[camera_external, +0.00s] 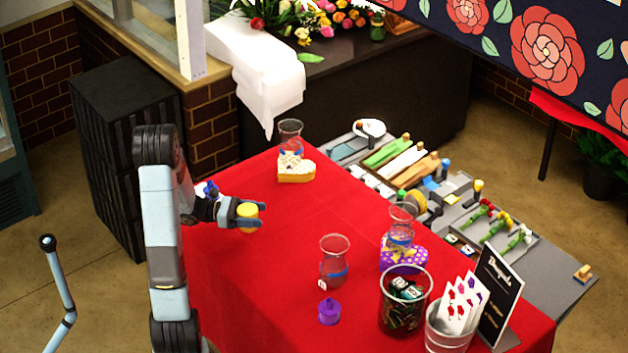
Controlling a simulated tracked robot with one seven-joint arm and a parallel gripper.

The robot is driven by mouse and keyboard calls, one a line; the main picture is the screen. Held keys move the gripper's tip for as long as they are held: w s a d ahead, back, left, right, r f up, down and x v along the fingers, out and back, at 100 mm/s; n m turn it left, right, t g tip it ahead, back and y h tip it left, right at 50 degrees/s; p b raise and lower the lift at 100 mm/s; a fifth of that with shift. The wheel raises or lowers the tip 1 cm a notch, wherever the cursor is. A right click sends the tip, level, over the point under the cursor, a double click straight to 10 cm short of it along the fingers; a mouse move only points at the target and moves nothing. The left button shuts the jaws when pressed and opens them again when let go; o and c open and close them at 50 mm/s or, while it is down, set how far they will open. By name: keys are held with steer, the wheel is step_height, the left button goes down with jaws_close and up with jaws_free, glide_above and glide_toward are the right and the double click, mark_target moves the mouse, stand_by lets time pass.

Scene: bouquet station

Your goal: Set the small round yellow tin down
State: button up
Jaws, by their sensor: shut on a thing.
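The small round yellow tin (247,211) is held between the fingers of my gripper (248,215). My gripper is shut on it, over the left part of the red-covered table (255,265). The tin appears to be above the cloth, but its exact height is hard to tell from this view. The fingers point to the right and partly cover the tin's middle.
A glass vase with a yellow-white box (297,172) stands at the back. Another vase (334,262) and a purple tin (329,312) stand at the front. Right are a purple box (400,252), glass bucket (403,312), card bucket and black sign. The table's middle is clear.

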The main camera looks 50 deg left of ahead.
steer(key=shift+w+a+f, duration=0.25)
steer(key=shift+w+f, duration=0.5)
steer(key=shift+f, duration=0.2)
steer(key=shift+w+a+f, duration=0.25)
steer(key=shift+w+f, duration=0.45)
steer(key=shift+f, duration=0.2)
steer(key=shift+w+f, duration=0.15)
steer(key=shift+f, duration=1.5)
steer(key=shift+f, duration=0.1)
steer(key=o, duration=1.1)
steer(key=v, duration=1.2)
steer(key=shift+r, duration=0.2)
